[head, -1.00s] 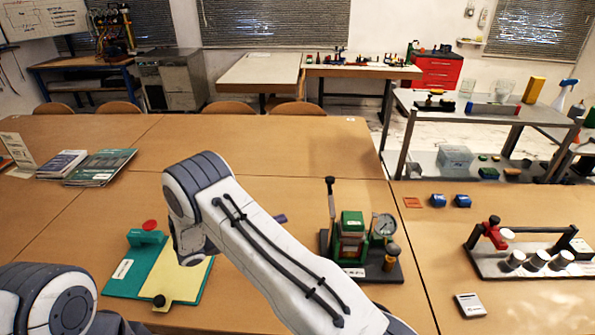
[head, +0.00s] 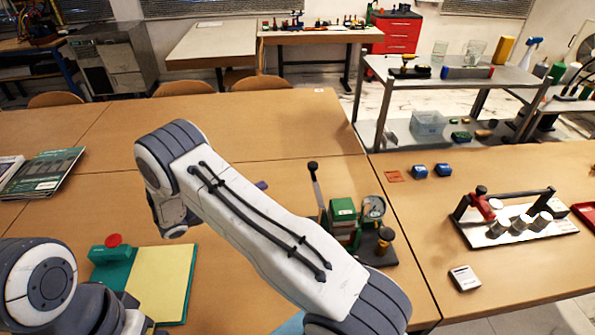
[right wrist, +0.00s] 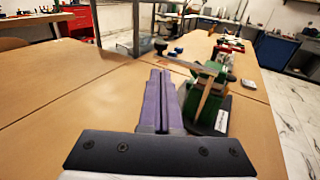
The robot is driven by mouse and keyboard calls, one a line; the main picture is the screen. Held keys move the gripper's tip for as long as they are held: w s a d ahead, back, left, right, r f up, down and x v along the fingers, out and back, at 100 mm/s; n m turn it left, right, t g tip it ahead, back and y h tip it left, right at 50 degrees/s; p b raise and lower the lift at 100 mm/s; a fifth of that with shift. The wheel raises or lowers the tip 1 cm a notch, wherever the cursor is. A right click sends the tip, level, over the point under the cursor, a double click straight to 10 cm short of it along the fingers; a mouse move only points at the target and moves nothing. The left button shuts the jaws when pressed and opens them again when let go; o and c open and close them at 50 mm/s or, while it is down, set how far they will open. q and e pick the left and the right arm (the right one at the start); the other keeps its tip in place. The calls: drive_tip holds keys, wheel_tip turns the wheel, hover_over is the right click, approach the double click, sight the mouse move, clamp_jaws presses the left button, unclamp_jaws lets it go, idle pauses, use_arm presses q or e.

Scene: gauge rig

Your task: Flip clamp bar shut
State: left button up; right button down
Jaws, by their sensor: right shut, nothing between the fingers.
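The silver rig plate (head: 530,236) stands at the right of the table. I cannot tell whether this is the clamp bar. In the right wrist view the purple fingers (right wrist: 162,103) are shut and empty, left of the green rig (right wrist: 205,92). My left gripper is out of view.
A teal base with a red knob (head: 114,240) and yellow plate (head: 163,285) lies front left, partly hidden by my left arm. A gauge (head: 374,208) belongs to the green rig. Blue blocks (head: 442,170) and a small white box (head: 464,278) lie right.

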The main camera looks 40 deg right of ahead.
drive_tip(key=p, duration=0.5)
approach(309, 168)
drive_tip(key=d, duration=0.5)
drive_tip(key=shift+s+d, duration=0.15)
drive_tip(key=shift+d, duration=0.05)
drive_tip(key=shift+d+f+p, duration=0.2)
drive_tip(key=shift+d+p, duration=0.1)
drive_tip(key=shift+d, duration=0.45)
